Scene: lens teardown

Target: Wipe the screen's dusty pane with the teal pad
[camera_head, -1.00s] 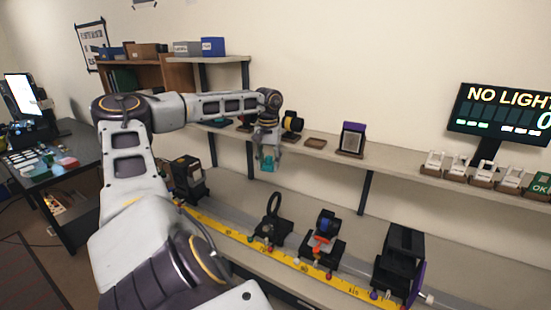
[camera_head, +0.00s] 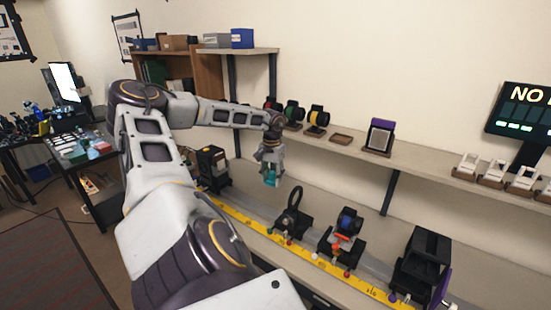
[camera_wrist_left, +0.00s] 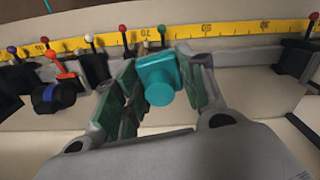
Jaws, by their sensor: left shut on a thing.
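My left gripper (camera_head: 270,172) is shut on the teal pad (camera_head: 271,178), in the air over the bench, left of a black ring holder (camera_head: 292,212). In the left wrist view the teal pad (camera_wrist_left: 160,77) is a block with a round knob, between the green-lined fingers of the gripper (camera_wrist_left: 155,85). The pad is apart from any pane. A black boxy unit with a purple side (camera_head: 426,262) stands at the right end of the rail. A purple-topped frame with a grey pane (camera_head: 379,138) stands on the shelf. I cannot tell which is the screen, and no dust shows clearly. My right gripper is not in view.
A yellow ruler (camera_head: 303,252) runs along the bench, with several black holders and coloured knobs beside it. A shelf (camera_head: 350,148) above holds round parts and small trays. A dark display (camera_head: 522,112) stands at the right. A cluttered dark table (camera_head: 80,165) is at the left.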

